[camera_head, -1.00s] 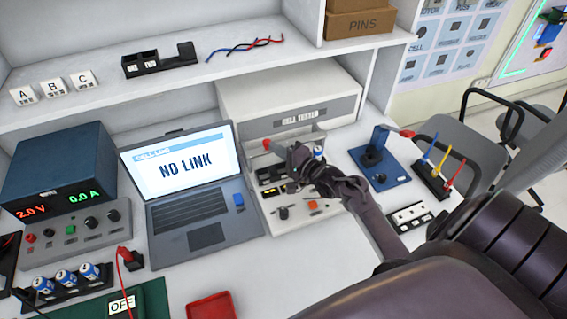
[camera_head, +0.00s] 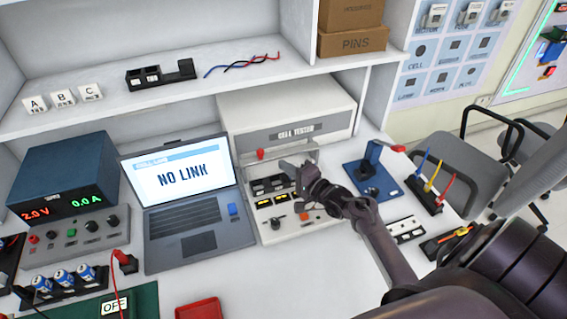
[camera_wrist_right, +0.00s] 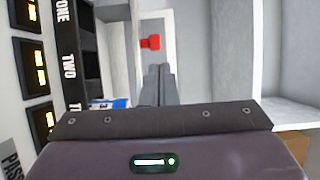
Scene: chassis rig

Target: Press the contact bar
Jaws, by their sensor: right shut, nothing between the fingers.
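The cell tester (camera_head: 290,100) is a pale box at the back of the bench, with dark slots (camera_head: 268,185) and small yellow displays on its front deck. A grey bar (camera_head: 290,152), which may be the contact bar, runs across above the slots with a red knob (camera_head: 260,154) at its left end. My right gripper (camera_head: 287,168) is over the deck, near the right end of the bar; I cannot tell whether it touches. In the right wrist view its fingers (camera_wrist_right: 158,72) are shut and empty, pointing toward a red part (camera_wrist_right: 151,42). A blue-and-white object (camera_wrist_right: 108,103) shows beside them.
A laptop (camera_head: 185,195) reading NO LINK stands left of the tester. A blue fixture (camera_head: 372,180) with a red-tipped lever is to the right. A shelf (camera_head: 130,105) hangs above the bench. A red tray (camera_head: 200,308) lies at the front.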

